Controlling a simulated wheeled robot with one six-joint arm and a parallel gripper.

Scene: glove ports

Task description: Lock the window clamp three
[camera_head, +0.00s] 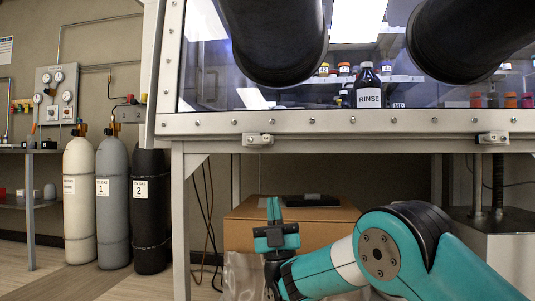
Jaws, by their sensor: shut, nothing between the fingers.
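The glove box window (350,95) fills the upper right, framed below by a bolted white rail (330,122). A small metal clamp (258,139) sits on the rail's lower edge toward the left. A second metal clamp (493,138) sits at its right end. I cannot read any numbers on them, nor tell which is clamp three or whether either is locked. My gripper (273,206) points up, shut and empty, below the left clamp in the picture and apart from it. My teal arm reaches in from the lower right.
Two black gloves (275,40) hang from the ports above the rail. A cardboard box (240,228) stands behind my gripper under the glove box, beside a white leg (180,230). Gas cylinders (113,200) stand at left. Clear floor lies front left.

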